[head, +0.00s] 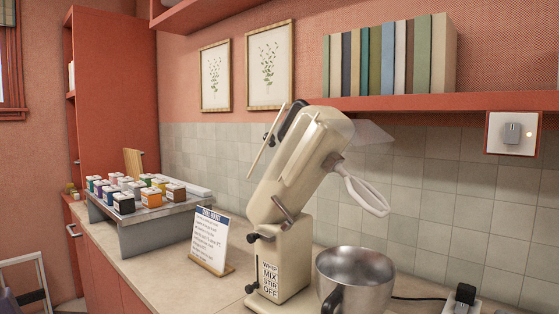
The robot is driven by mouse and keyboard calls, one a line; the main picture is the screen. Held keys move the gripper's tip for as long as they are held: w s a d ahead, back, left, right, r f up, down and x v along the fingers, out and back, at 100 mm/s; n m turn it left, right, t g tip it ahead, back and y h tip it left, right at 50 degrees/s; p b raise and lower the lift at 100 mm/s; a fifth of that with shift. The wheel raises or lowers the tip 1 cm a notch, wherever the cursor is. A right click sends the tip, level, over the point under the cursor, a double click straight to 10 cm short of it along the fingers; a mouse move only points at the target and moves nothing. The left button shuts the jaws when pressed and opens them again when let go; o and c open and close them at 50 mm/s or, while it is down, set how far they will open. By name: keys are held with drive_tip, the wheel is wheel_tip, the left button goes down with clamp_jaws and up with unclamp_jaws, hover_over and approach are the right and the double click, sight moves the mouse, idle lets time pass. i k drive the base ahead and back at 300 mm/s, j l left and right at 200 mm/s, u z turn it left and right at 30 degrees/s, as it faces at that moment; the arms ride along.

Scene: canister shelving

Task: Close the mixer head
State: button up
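The cream stand mixer stands on the counter in the head view. Its mixer head (305,160) is tilted up, with the top end raised high and a pale beater (364,192) sticking out to the right. The mixer's base column (277,262) carries a label reading whip, mix, stir, off, and has dark knobs. A metal bowl (378,265) with a dark handle sits to the right of the column, below the beater. My gripper is not in view.
A recipe card (210,238) stands left of the mixer. Further left, a grey riser (150,232) holds several small colored jars. A red shelf (480,101) with several books hangs above, right of the raised head. A dark cord (418,298) runs right from the bowl area.

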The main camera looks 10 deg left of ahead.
sight(273, 201)
drive_tip(key=i+j+z, duration=0.2)
drive_tip(key=j, duration=0.5)
drive_tip(key=j+z, duration=0.2)
drive_tip(key=j, duration=0.45)
drive_tip(key=i+j+z, duration=0.25)
drive_tip(key=j, duration=0.5)
drive_tip(key=k, duration=0.1)
